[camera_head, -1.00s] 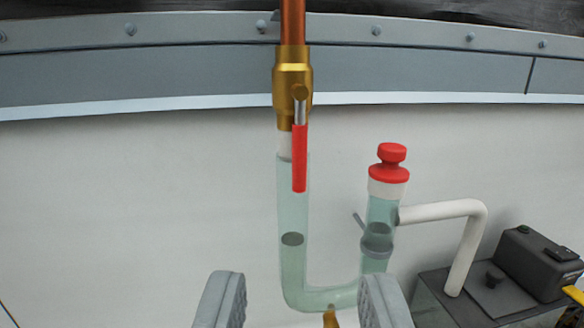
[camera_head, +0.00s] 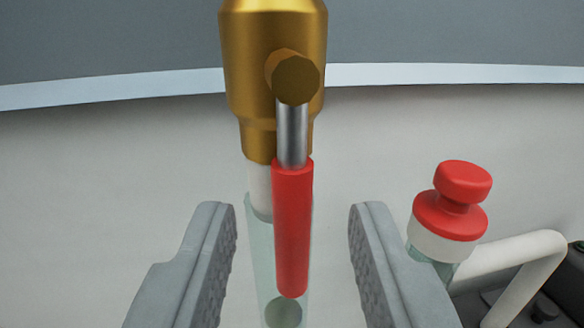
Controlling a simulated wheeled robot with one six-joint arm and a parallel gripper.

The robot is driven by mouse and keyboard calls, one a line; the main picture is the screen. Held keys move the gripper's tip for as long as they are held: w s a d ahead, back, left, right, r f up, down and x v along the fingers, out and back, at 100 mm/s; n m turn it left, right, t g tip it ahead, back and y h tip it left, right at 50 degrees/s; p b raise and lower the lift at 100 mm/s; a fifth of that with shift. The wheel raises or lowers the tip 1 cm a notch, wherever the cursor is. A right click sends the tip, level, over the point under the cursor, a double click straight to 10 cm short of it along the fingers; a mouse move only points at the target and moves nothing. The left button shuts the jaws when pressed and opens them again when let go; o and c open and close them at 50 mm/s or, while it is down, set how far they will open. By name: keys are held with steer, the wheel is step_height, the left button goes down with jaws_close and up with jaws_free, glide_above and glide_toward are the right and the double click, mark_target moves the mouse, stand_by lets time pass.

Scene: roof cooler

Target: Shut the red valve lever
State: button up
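The red valve lever (camera_head: 293,230) hangs straight down from the brass valve (camera_head: 272,75), in line with the pipe. Its bare metal shank (camera_head: 292,135) joins the valve's brass stem knob (camera_head: 296,79). My gripper (camera_head: 294,225) is open, with one grey finger on each side of the lever. A gap shows between the lever and both fingers, and I see no contact. How deep the lever sits between the fingers is hard to tell.
A clear tube (camera_head: 262,270) runs down behind the lever. A red-capped fitting (camera_head: 450,205) stands just right of the right finger, with a white pipe (camera_head: 520,270) beyond it. A pale wall (camera_head: 120,160) lies behind, clear on the left.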

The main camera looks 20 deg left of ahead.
steer(key=shift+w+a, duration=0.15)
steer(key=shift+w, duration=0.4)
jaws_close()
